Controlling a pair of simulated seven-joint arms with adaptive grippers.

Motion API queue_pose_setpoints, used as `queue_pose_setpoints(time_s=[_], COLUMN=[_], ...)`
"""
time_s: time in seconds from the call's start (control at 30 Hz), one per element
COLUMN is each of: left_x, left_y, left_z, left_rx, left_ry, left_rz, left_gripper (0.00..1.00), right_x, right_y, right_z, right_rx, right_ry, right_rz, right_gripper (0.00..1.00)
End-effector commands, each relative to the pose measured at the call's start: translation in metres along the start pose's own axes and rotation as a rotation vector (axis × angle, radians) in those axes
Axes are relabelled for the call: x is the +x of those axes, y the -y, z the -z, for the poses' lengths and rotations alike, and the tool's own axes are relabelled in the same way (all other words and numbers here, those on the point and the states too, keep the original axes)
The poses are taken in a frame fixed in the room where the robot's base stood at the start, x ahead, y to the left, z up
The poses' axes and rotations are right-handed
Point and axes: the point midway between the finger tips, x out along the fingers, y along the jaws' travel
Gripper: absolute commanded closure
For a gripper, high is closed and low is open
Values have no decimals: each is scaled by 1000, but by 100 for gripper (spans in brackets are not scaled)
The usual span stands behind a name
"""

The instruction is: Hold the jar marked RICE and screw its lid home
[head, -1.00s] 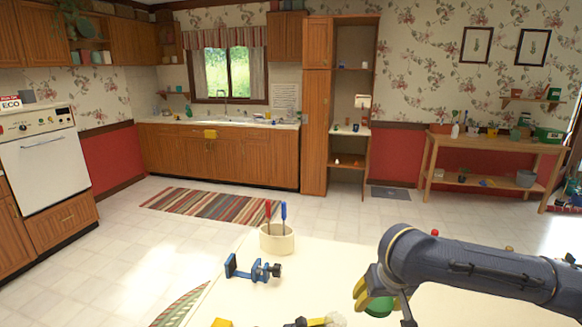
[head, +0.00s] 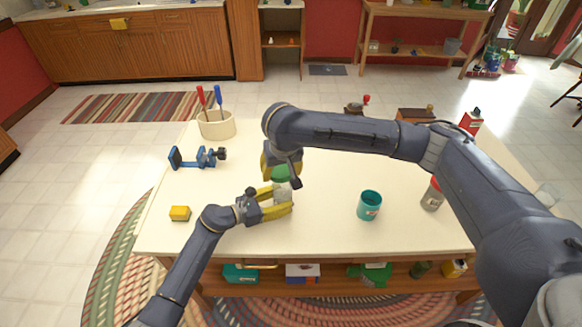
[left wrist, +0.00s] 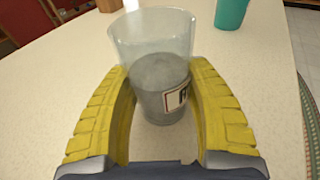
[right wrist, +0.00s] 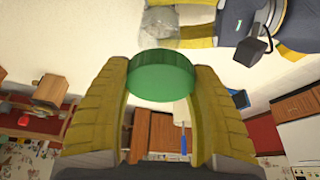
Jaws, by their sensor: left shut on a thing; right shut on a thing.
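The clear jar (head: 284,195) holds grey contents and stands on the table. In the left wrist view the jar (left wrist: 152,60) is upright with an open top, and its label is partly turned away, with only part of a letter showing. My left gripper (head: 277,204) is shut around the jar's lower part, one finger on each side. My right gripper (head: 281,168) is shut on the green lid (head: 281,174). In the right wrist view the lid (right wrist: 161,76) sits between its fingertips, near the jar (right wrist: 160,27). The lid is not seen on the jar's rim.
A teal cup (head: 369,206) and a red-topped jar (head: 432,195) stand to the right, near my right arm. The table's front edge is close.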

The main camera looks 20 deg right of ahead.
Motion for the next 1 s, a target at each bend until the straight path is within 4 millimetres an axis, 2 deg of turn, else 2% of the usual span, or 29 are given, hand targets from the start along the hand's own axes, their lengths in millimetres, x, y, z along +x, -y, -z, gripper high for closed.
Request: queue_pose_setpoints(time_s=[0.1, 0.6, 1.0], left_x=[0, 0, 0], left_y=[0, 0, 0], left_z=[0, 0, 0], left_rx=[0, 0, 0], left_ry=[0, 0, 0], left_rz=[0, 0, 0], left_gripper=[76, 76, 76], right_x=[4, 3, 28], right_y=[-4, -4, -4], right_z=[7, 7, -3], right_rx=[9, -2, -2], right_ry=[4, 10, 12], right_rz=[-2, 0, 0], right_gripper=[54, 54, 54])
